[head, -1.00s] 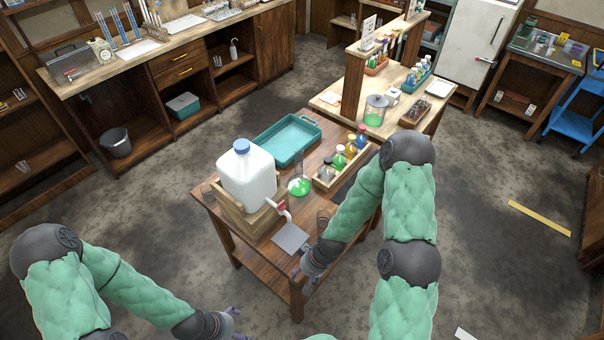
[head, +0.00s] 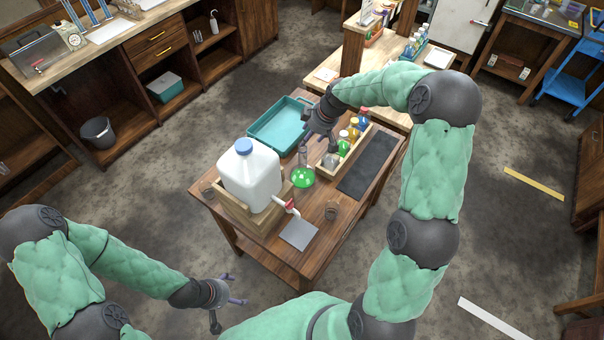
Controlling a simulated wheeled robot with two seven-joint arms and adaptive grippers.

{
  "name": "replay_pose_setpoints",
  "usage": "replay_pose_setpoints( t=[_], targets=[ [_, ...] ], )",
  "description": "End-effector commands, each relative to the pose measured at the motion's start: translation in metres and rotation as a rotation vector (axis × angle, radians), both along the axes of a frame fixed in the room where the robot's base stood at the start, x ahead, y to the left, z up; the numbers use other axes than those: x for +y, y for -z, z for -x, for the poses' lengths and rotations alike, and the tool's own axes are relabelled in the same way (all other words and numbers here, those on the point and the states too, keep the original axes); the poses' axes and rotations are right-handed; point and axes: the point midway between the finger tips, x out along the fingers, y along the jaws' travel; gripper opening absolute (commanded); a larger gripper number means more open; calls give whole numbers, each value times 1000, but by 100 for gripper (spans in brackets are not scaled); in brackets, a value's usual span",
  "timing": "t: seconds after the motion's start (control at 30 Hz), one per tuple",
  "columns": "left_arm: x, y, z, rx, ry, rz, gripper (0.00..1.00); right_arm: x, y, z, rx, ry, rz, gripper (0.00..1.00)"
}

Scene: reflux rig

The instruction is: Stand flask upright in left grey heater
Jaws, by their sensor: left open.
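A round flask with green liquid (head: 302,179) stands upright on the wooden table, beside the white jug. My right gripper (head: 317,138) is above and just behind the flask's neck, close to the bottle rack; its fingers are dark and small, and whether it touches the neck is unclear. My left gripper (head: 238,289) is open and empty, low in front of the table, well away from the flask. A flat grey plate (head: 299,234) lies at the table's front, below the jug's red tap. I cannot pick out a left grey heater for certain.
The white jug (head: 250,178) sits in a wooden stand left of the flask. A teal tray (head: 279,127) lies behind it. A wooden rack (head: 329,179) of several bottles is to the right, beside a dark mat (head: 369,166). A small brown cup (head: 332,210) stands in front.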

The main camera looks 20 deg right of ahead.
Motion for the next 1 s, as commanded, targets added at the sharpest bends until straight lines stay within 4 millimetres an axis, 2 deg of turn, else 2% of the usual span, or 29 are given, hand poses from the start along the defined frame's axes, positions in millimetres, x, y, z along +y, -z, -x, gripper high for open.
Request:
replay_pose_setpoints(
  t=[0.1, 0.37, 0.63, 0.97, 1.0],
  targets=[
    [0, -1, -1, -1, 0, 0, 86, 3, 13, -5, 2, 1, -1, 58],
    [0, -3, -1, -2, -1, 0, 86, 5, 29, -10, 2, 1, -1, 58],
    [0, -7, -1, -2, -1, 0, 86, 9, 59, -22, 0, 2, -1, 58],
    [0, -7, -1, -2, -1, 0, 86, 11, 66, -25, -1, 2, 0, 58],
    [0, -7, -1, -2, -1, 0, 86, 11, 66, -25, -1, 2, 0, 56]
  ],
)
